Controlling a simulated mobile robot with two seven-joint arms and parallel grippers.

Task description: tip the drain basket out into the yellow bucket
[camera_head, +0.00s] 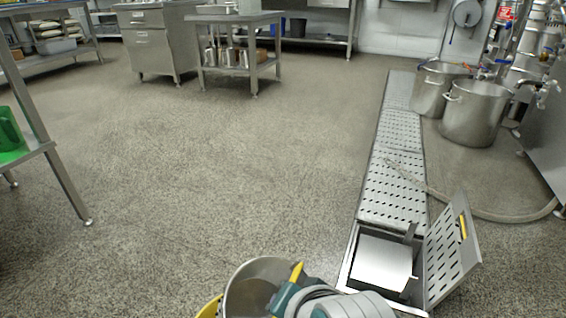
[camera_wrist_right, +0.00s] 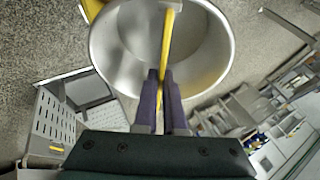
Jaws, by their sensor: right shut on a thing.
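The drain basket (camera_head: 240,292) is a round steel vessel with a yellow handle (camera_head: 297,271), at the bottom of the head view. My right gripper (camera_head: 292,286) is shut on that handle. In the right wrist view the gripper's fingertips (camera_wrist_right: 160,76) close around the yellow handle (camera_wrist_right: 168,35) across the basket's mouth (camera_wrist_right: 232,50). What the basket holds is not clear. A piece of the yellow bucket (camera_head: 209,307) shows just left of the basket; the rest is hidden or out of frame. It also shows at the top in the wrist view (camera_wrist_right: 92,8). My left gripper is not in view.
The floor drain channel (camera_head: 393,190) runs along the right, with its near perforated lid (camera_head: 450,258) tilted open. A hose (camera_head: 470,208) lies across the channel. Steel pots (camera_head: 477,112) stand beyond it. A table leg (camera_head: 62,170) stands left. The middle floor is clear.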

